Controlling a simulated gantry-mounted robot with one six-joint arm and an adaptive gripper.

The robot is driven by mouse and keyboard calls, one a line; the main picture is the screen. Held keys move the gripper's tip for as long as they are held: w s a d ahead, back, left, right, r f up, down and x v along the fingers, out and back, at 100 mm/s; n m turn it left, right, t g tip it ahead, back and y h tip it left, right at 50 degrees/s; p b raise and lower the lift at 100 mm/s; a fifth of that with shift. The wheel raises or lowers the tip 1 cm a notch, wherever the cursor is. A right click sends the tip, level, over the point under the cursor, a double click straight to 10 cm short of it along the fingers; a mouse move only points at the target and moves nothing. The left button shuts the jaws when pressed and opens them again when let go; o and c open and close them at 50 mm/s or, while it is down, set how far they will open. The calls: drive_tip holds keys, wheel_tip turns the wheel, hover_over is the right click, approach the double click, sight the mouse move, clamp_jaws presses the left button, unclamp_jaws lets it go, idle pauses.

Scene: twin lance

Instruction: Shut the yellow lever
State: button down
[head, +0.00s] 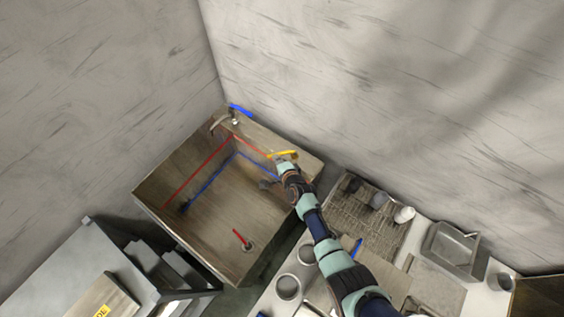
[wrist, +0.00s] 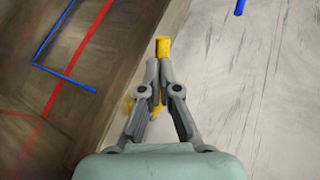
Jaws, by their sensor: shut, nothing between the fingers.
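The yellow lever (head: 283,154) is at the back right edge of the brown sink, near the wall. My gripper (head: 283,170) is just in front of it in the head view. In the wrist view the yellow lever (wrist: 163,48) shows beyond the fingertips, and more yellow shows between and beside the fingers. My gripper (wrist: 159,72) is shut, with nothing held between its fingers. It overlaps the lever in the picture; I cannot tell whether they touch. The blue lever (head: 239,109) is at the sink's back left corner and also shows in the wrist view (wrist: 240,7).
The deep brown sink (head: 160,180) has red and blue lines inside and a red piece (head: 240,238) by its drain. Walls stand close behind it. A drying rack (head: 355,215) with cups and a grey tray (head: 455,246) are on the right counter.

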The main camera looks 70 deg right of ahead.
drive_tip(key=w+d+b, duration=0.1)
drive_tip(key=w+d, duration=0.1)
drive_tip(key=shift+w+d+f, duration=0.15)
drive_tip(key=shift+w+d, duration=0.15)
drive_tip(key=shift+d, duration=0.05)
drive_tip(key=shift+w+d+b, duration=0.3)
drive_tip(key=shift+d+b, duration=0.4)
drive_tip(key=shift+d, duration=0.2)
drive_tip(key=shift+w+d+b, duration=0.25)
drive_tip(key=shift+d+b, duration=0.4)
drive_tip(key=shift+d, duration=0.25)
drive_tip(key=shift+w+a+r+p, duration=0.1)
drive_tip(key=shift+r+p, duration=0.2)
drive_tip(key=w+a+r+p, duration=0.1)
drive_tip(key=a+r+p, duration=0.1)
drive_tip(key=a+p, duration=0.4)
drive_tip(key=w+a+r+p, duration=0.2)
drive_tip(key=a+r+p, duration=0.1)
drive_tip(key=a+p, duration=0.3)
drive_tip(key=p, duration=0.2)
drive_tip(key=shift+p, duration=0.4)
